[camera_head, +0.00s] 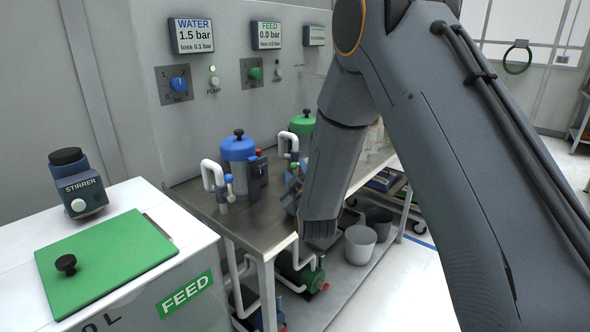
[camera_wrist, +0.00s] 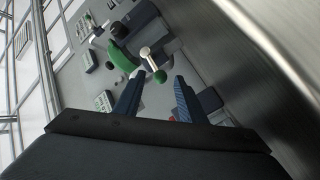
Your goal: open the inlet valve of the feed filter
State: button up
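The feed filter with its green lid (camera_head: 302,123) stands on the steel bench behind the water filter, and my arm hides most of its body. A white inlet pipe (camera_head: 287,139) stands at its left. In the wrist view, the green lid (camera_wrist: 119,56) is beyond the fingertips. A pale valve handle (camera_wrist: 148,55) with a rounded end lies just ahead of the gap between my fingers. My gripper (camera_wrist: 158,80) is open, with one finger on each side of the handle's end; I cannot tell whether they touch. In the head view, my gripper (camera_head: 292,188) is partly hidden by my arm.
The water filter (camera_head: 238,150) with a blue lid and its own valve (camera_head: 229,186) stands left of my gripper. A wall panel (camera_head: 230,100) with gauges is behind. Grey buckets (camera_head: 360,245) and pumps sit below. A white FEED tank (camera_head: 110,270) is front left.

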jog(key=shift+x, duration=0.95)
jog(key=shift+s, duration=0.1)
jog(key=c, duration=0.9)
jog(key=shift+a, duration=0.1)
